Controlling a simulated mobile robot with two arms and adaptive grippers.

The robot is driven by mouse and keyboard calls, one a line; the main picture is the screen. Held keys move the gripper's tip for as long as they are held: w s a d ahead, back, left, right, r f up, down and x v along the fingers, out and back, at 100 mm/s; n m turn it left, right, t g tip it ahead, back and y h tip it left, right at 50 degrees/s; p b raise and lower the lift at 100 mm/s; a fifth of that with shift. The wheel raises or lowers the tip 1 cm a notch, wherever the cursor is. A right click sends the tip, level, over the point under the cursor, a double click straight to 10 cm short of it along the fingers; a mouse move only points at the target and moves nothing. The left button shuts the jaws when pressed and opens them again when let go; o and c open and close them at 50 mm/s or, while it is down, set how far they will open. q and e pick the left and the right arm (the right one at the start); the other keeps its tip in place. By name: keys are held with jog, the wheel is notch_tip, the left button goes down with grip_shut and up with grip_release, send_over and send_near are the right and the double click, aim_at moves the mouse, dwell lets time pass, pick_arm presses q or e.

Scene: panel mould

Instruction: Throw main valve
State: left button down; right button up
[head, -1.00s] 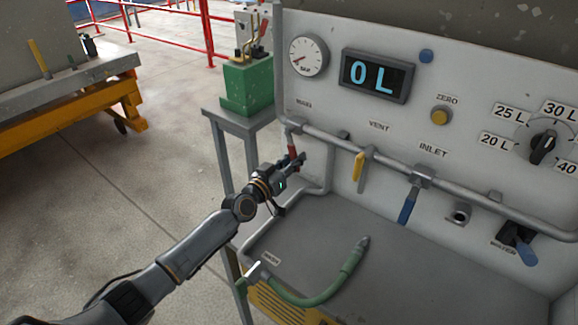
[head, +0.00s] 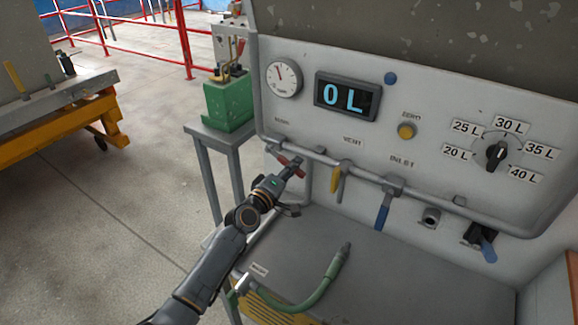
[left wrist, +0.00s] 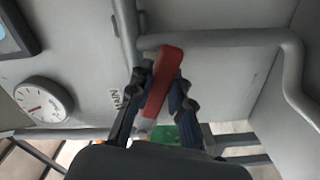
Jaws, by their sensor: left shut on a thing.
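The main valve's red handle (head: 283,160) is on the pipe below the MAIN label, at the left of the panel. It lies slantwise, close to the line of the pipe. In the left wrist view the red handle (left wrist: 163,78) stands between the two dark fingers. My left gripper (head: 294,169) is shut on this handle and hides part of it. The round gauge (head: 283,77) has its needle pointing up and slightly left. The display (head: 347,96) reads 0 L. My right gripper is not in view.
A yellow vent handle (head: 336,184) and a blue inlet handle (head: 383,211) hang down to the right. A green hose (head: 325,285) lies on the grey shelf (head: 400,275). A green box (head: 229,104) stands on a side table at left.

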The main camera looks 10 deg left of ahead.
pick_arm(q)
jog(key=shift+d+r+n+p, duration=0.2)
jog(key=shift+r+n+p, duration=0.5)
jog(key=shift+r+n, duration=0.45)
jog(key=shift+s+r+n+p, duration=0.1)
jog(key=shift+r+n+p, duration=0.4)
jog(key=shift+n, duration=0.45)
jog(key=c, duration=1.2)
grip_release()
jog(key=v, duration=1.2)
